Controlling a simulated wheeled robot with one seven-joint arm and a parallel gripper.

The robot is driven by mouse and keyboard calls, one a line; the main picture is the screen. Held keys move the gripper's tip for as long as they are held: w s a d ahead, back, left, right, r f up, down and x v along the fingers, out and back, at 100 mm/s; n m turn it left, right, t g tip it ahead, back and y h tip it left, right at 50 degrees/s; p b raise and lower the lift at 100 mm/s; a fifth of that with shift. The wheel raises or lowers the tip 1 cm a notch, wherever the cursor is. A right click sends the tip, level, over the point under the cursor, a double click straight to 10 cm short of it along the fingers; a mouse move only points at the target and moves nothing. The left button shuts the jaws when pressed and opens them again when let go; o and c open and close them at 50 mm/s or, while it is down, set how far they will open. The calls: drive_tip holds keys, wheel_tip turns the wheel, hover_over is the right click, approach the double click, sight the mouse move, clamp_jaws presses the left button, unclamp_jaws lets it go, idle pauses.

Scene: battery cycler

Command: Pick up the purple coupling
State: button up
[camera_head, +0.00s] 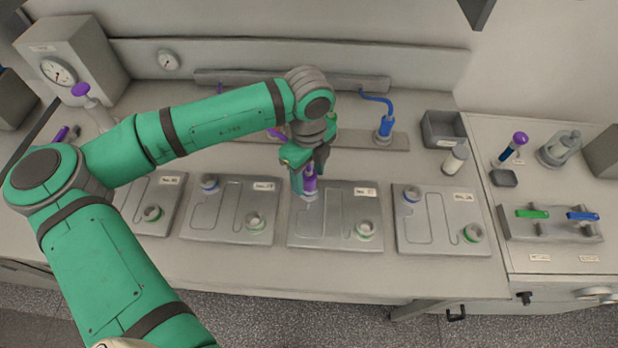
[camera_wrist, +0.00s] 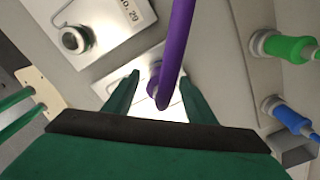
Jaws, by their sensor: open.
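The purple coupling (camera_head: 309,183) is upright at the back-left corner of the third plate (camera_head: 333,232), at the spot of its port. My gripper (camera_head: 307,172) is open above and around it, with fingers on either side. In the wrist view the coupling (camera_wrist: 153,88) shows between the two open fingers (camera_wrist: 158,92), with its purple hose (camera_wrist: 177,45) running up across the picture. Gaps show beside it there. The port under it is mostly hidden.
More plates flank it, including one to the right (camera_head: 438,222) and one to the left (camera_head: 230,212). A blue coupling (camera_head: 385,127) stands on the rear rail. In the wrist view, green (camera_wrist: 288,46) and blue (camera_wrist: 290,116) couplings are at right. A grey bin (camera_head: 443,128) is behind.

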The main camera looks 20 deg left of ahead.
sight(309, 169)
drive_tip(key=shift+c, duration=0.4)
clamp_jaws()
drive_tip(key=shift+r, duration=0.5)
wheel_tip(309, 169, up, 2)
drive_tip(key=shift+r, duration=0.15)
drive_tip(key=s+a+r, duration=0.6)
drive_tip(key=s+r, duration=0.3)
drive_tip(key=s, duration=0.3)
drive_tip(key=shift+s+a+r, duration=0.25)
drive_tip(key=shift+a+r, duration=0.05)
drive_tip(key=shift+r, duration=0.05)
